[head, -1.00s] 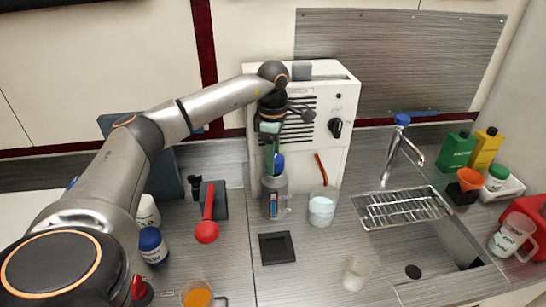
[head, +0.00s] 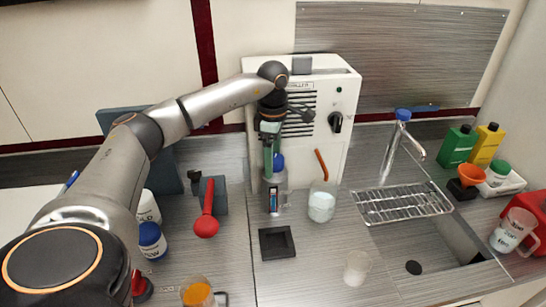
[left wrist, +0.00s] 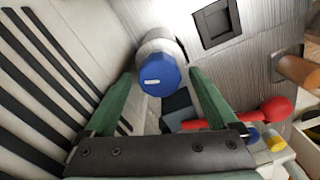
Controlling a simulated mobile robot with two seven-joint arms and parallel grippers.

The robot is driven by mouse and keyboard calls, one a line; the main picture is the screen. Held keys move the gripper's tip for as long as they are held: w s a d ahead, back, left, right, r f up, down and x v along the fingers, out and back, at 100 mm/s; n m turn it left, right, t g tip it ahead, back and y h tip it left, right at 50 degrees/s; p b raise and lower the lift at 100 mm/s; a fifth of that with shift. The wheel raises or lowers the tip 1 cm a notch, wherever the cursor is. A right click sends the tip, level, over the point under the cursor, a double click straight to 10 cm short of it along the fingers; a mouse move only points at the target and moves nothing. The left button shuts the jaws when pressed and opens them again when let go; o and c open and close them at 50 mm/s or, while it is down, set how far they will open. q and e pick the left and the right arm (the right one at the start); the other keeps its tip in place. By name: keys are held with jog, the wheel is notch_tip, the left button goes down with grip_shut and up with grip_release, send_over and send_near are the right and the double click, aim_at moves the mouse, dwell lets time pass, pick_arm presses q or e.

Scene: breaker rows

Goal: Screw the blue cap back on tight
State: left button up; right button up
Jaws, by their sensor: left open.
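The blue cap (left wrist: 158,76) sits on the end of a grey, round-bodied vessel (left wrist: 157,45) in the left wrist view. Whether it is seated tight cannot be told. In the head view the blue cap (head: 279,162) shows beside my fingers, on top of the grey vessel (head: 274,184) in front of the white machine. My left gripper (head: 270,160) points down there with its green fingers apart. In the left wrist view the fingertips (left wrist: 162,78) lie on either side of the cap, with gaps visible. My right gripper is not in view.
The white machine (head: 338,85) stands close behind the gripper. A beaker (head: 321,204) with an orange rod is just right. A red-handled tool (head: 207,222) and a blue-lidded jar (head: 152,241) are left. A black square tray (head: 277,243) lies in front. The sink is right.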

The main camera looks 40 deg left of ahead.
pick_arm(q)
notch_tip(320, 180, up, 12)
jog(key=shift+r, duration=0.25)
dwell(0.4)
jog(key=shift+c, duration=0.2)
